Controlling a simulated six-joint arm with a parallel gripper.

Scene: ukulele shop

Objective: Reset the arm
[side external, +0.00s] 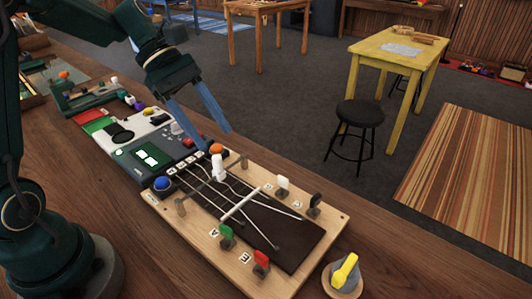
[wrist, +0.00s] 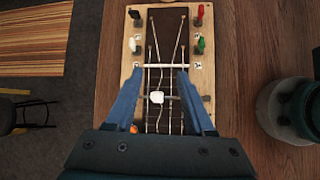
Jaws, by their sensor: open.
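My gripper (side external: 208,126) is open, its two blue fingers spread above the far end of a wooden string board (side external: 316,227). In the wrist view my gripper (wrist: 161,72) has its fingers on either side of the strings, with a white knob (wrist: 157,97) between them in the picture. The white knob (side external: 218,166) stands upright on the board in the side view and appears apart from the fingers. Several colored pegs stand on the board, including a green one (side external: 226,235) and a red one (side external: 261,261). A white bar (side external: 240,204) crosses the strings.
A blue ball (side external: 162,183) and an orange ball (side external: 216,148) sit at the board's far end. A dark panel (side external: 150,160) lies beyond it. A grey cone with a yellow piece (side external: 345,272) stands near the front. Bare bench shows around the board.

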